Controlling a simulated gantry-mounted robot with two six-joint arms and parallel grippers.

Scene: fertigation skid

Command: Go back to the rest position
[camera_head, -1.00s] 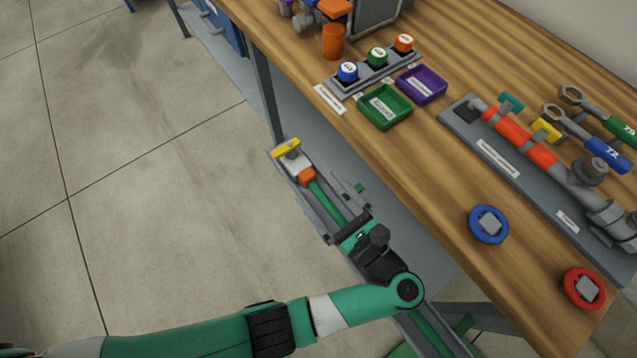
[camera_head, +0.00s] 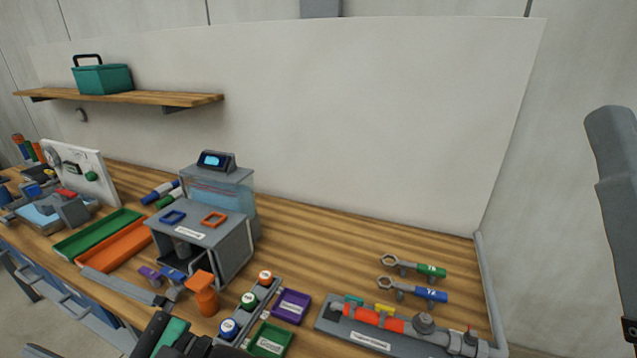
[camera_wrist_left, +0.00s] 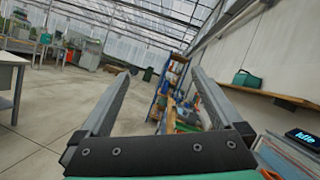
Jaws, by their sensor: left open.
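My left gripper (camera_head: 168,338) shows only in part at the bottom edge of the head view, as black and green pieces in front of the bench. In the left wrist view its two grey fingers (camera_wrist_left: 160,75) stand well apart with nothing between them, so it is open and empty. Beyond the fingers that view shows the greenhouse floor and shelving. My right gripper is not identifiable in the head view.
A wall shelf (camera_head: 140,97) holds a teal box (camera_head: 102,78).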

